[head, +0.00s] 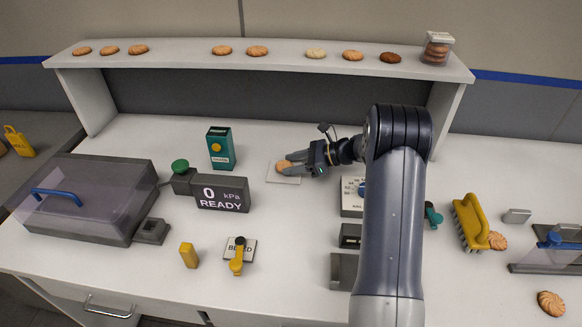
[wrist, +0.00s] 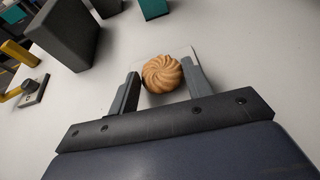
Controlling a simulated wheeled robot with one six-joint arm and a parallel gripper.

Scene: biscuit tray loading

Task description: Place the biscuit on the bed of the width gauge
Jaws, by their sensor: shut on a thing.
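A round, swirled golden biscuit (head: 284,166) is between the fingers of my gripper (head: 298,163), which is shut on it. In the wrist view the biscuit (wrist: 162,74) shows its ridged top between both fingers. It is over a small white square plate (head: 285,179), whose edge also shows in the wrist view (wrist: 186,53); I cannot tell whether it touches the plate. A low dark device with a blue knob (head: 560,240) at the far right, cut by the picture edge, looks like the width gauge. No biscuit shows on its visible part.
A black READY display (head: 222,194), green button (head: 180,166) and teal box (head: 220,148) stand left of my gripper. A dial box (head: 351,196) is partly behind my arm. A yellow brush (head: 468,222) and loose biscuits (head: 551,303) lie right. A shelf (head: 180,54) spans the back.

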